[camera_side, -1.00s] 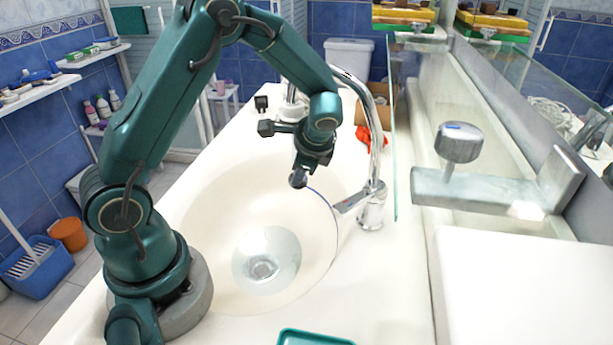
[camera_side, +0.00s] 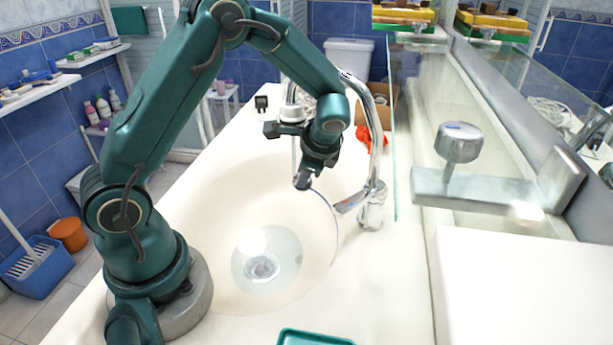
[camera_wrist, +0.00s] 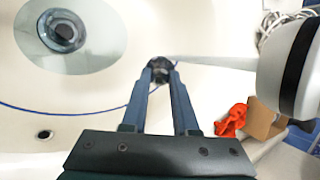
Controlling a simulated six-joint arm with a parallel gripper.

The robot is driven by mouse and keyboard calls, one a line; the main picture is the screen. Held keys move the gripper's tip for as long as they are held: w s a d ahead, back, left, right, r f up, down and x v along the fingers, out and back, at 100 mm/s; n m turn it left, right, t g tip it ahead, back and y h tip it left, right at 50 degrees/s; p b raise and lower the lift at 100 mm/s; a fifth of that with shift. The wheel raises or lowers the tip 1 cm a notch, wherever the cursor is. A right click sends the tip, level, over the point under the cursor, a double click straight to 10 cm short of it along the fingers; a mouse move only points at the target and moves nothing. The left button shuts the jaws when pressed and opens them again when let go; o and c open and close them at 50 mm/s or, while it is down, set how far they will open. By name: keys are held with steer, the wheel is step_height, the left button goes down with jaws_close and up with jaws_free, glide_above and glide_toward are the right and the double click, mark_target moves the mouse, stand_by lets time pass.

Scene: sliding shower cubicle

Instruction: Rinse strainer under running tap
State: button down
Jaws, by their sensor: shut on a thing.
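My gripper (camera_wrist: 161,72) is shut on a small dark round thing, which I take to be the strainer (camera_wrist: 160,64). In the side view, the strainer (camera_side: 302,181) hangs at the fingertips, above the basin (camera_side: 205,215). The chrome tap (camera_side: 382,120) arches over from the right. Its white and metal head shows large at the right of the wrist view (camera_wrist: 292,70). A thin pale water stream (camera_side: 293,153) falls just left of my gripper in the side view. In the wrist view it runs from the head towards the strainer; exact contact is unclear.
Clear water (camera_side: 283,248) lies around the drain (camera_side: 262,268) in the basin. A glass panel (camera_side: 402,150) stands right of the tap. A teal tray (camera_side: 313,338) is at the front edge. A red cloth (camera_side: 372,139) and cardboard box (camera_side: 378,118) lie behind the tap.

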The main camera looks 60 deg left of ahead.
steer(key=shift+s+a, duration=0.1)
steer(key=shift+a, duration=0.05)
steer(key=shift+s+a, duration=0.15)
steer(key=shift+a, duration=0.25)
steer(key=shift+d, duration=0.15)
steer(key=shift+w+d, duration=0.25)
steer(key=shift+d, duration=0.15)
steer(key=shift+s, duration=0.1)
steer(key=s+d, duration=0.3)
steer(key=s, duration=0.4)
stand_by(0.8)
steer(key=shift+s, duration=0.1)
steer(key=shift+d, duration=0.1)
stand_by(1.0)
steer(key=s+d+r, duration=0.2)
steer(key=s+r, duration=0.2)
steer(key=shift+s, duration=0.3)
